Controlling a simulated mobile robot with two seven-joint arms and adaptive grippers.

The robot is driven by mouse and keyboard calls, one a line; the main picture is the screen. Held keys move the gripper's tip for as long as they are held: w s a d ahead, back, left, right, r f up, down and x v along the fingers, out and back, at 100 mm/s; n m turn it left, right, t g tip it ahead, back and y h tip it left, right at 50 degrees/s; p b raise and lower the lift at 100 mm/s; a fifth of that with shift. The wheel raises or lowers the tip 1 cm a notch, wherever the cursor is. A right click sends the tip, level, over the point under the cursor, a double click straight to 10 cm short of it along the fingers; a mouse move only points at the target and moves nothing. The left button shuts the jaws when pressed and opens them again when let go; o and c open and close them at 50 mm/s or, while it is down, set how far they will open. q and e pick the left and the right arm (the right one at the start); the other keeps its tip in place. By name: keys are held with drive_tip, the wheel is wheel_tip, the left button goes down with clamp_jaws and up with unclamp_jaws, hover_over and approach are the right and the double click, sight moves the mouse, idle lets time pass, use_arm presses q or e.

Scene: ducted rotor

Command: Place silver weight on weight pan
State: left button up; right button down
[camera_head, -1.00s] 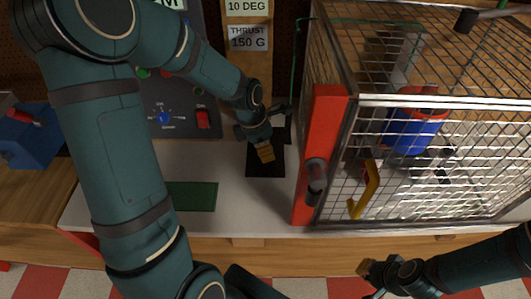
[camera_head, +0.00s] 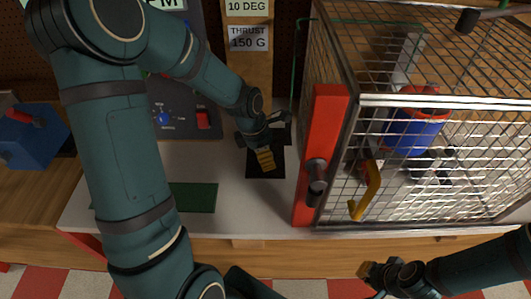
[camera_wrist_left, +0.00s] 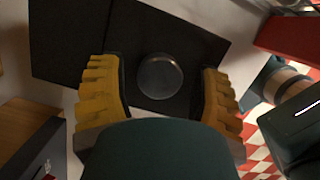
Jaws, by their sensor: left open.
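The silver weight (camera_wrist_left: 160,75) shows in the left wrist view as a round, dark metallic disc on a black pad (camera_wrist_left: 150,28). My left gripper (camera_wrist_left: 160,92) is open, with one yellow finger on each side of the weight and a gap on both sides. In the head view my left gripper (camera_head: 265,158) is over the black pad (camera_head: 262,173) and hides the weight. My right gripper (camera_head: 370,277) is low at the front, away from the weight; its finger opening is unclear. I cannot make out the weight pan for sure.
A wire cage (camera_head: 440,170) with a red post (camera_head: 318,130) and yellow handle (camera_head: 368,190) stands close to the right of the pad. A control panel (camera_head: 180,118) is behind, a green mat (camera_head: 193,197) to the left. A blue box (camera_head: 35,145) sits far left.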

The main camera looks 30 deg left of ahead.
use_arm(q)
drive_tip(key=p+v, duration=0.1)
drive_tip(key=v, duration=1.1)
drive_tip(key=shift+p, duration=0.35)
